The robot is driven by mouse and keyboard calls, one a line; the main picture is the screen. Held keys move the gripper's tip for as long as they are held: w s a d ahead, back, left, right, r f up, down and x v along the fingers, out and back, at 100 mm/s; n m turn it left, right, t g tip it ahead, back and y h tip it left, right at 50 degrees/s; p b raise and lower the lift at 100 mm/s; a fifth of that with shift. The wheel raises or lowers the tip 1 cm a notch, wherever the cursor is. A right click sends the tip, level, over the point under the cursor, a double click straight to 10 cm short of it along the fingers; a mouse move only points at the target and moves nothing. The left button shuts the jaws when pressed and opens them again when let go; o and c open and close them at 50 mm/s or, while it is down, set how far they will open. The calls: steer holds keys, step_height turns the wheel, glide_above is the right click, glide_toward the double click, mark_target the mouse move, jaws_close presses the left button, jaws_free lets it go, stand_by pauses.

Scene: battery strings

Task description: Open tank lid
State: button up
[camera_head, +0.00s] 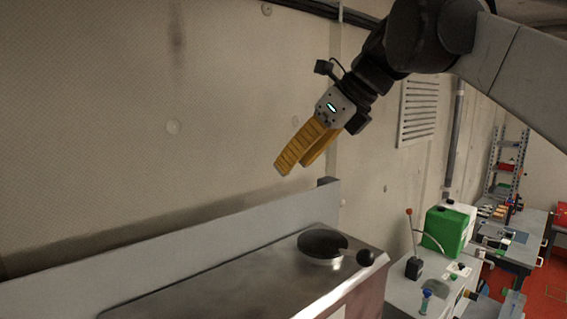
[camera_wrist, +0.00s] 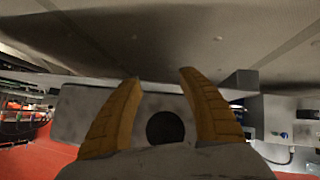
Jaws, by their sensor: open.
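The tank (camera_head: 230,286) is a grey metal box with a flat top in the lower middle of the head view. Its round black lid (camera_head: 322,243) lies flat on the top near the right end, with a black ball knob (camera_head: 366,258) at its right edge. My gripper (camera_head: 292,166) has two yellow fingers, spread apart and empty, and hangs above and behind the lid, clear of it. In the wrist view my gripper (camera_wrist: 160,76) also shows open, with the dark round lid (camera_wrist: 165,128) between the finger bases.
A grey raised panel (camera_head: 170,250) runs along the tank's back, before the wall. To the right stand a bench with a green and white box (camera_head: 447,228) and a lever with a red knob (camera_head: 409,212). Red floor (camera_head: 545,290) lies beyond.

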steer(key=v, duration=1.1)
steer(key=shift+d, duration=0.25)
steer(key=shift+s+r, duration=0.1)
steer(key=shift+s, duration=0.05)
